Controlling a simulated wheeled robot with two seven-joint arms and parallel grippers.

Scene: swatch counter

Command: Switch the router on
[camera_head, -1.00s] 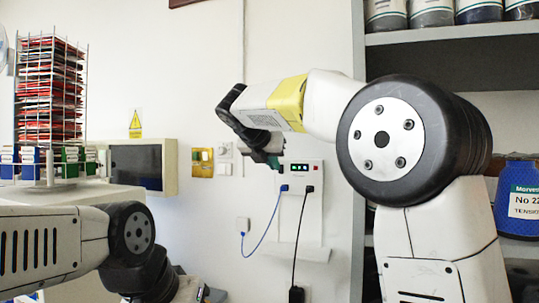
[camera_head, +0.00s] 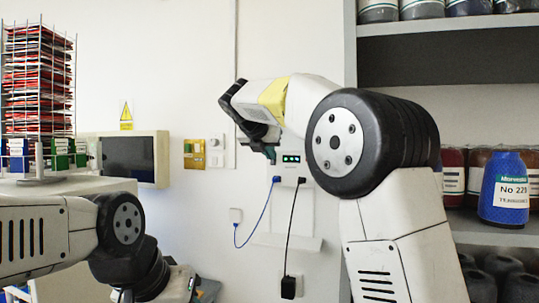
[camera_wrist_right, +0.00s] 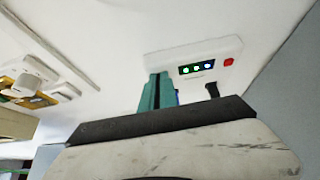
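The router (camera_head: 291,170) is a pale box on the wall with a dark window of small lit lights, a blue cable and a black cable below. In the right wrist view the router (camera_wrist_right: 205,50) shows green and blue lights and a red switch (camera_wrist_right: 229,62) at its right end. My right gripper (camera_head: 270,154) is just left of the lights in the head view. Its teal fingers (camera_wrist_right: 157,90) are together, with nothing seen between them, and overlap the router's lower left edge; contact is unclear. My left gripper (camera_head: 205,290) is low, partly cut off by the frame.
A wall shelf (camera_head: 322,243) is under the router. A black adapter (camera_head: 289,287) hangs on the black cable. A swatch rack (camera_head: 38,85) stands at the left, beside a wall cabinet (camera_head: 135,158). Shelving with a blue cone (camera_head: 503,188) is at the right.

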